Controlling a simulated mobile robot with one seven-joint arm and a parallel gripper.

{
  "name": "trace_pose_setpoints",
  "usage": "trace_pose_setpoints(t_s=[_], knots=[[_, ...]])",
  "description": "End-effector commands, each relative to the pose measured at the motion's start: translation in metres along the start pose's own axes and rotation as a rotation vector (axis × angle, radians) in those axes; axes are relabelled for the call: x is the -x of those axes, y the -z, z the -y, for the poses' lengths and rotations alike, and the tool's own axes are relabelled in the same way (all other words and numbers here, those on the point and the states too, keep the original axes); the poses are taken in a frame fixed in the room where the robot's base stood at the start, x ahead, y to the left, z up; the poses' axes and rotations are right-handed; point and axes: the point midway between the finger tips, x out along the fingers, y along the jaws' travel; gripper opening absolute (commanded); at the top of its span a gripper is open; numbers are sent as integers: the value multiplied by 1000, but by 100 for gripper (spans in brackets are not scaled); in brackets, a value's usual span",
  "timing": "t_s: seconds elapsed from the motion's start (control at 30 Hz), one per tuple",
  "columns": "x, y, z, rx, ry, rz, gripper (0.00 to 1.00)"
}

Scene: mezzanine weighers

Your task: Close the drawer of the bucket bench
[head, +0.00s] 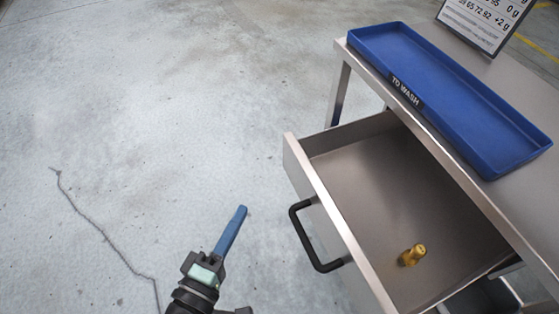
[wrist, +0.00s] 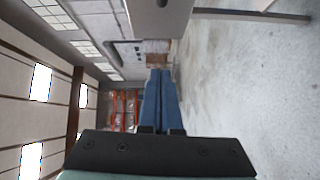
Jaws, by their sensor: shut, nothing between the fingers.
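The drawer (head: 340,222) of the metal bucket bench (head: 470,190) is pulled well out to the left in the head view. Its front panel carries a black bar handle (head: 301,239). A small brass weight (head: 412,255) is inside the drawer on its floor. My gripper (head: 242,209) is shut and empty, with blue fingers, to the left of the handle and apart from it. In the wrist view the shut fingers (wrist: 161,75) point ahead, and a grey metal surface (wrist: 158,18), perhaps part of the drawer, shows at the top.
A blue tray (head: 522,147) marked "TO WASH" lies on the bench top, with a sign board (head: 485,22) behind it. The concrete floor (head: 130,110) to the left is clear. Orange racking (wrist: 122,108) shows far off in the wrist view.

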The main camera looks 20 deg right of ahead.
Motion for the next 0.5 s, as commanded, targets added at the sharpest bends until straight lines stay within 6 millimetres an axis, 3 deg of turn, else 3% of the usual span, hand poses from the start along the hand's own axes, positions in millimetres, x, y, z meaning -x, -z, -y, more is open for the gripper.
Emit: trace_pose_setpoints(t_s=[0.1, 0.2, 0.37, 0.5], knots=[[12, -7, 3, 76, -26, 3, 0], [9, -9, 4, 92, -37, 5, 0], [-16, -9, 4, 90, -38, 7, 0], [-47, -9, 2, 88, -38, 9, 0]])
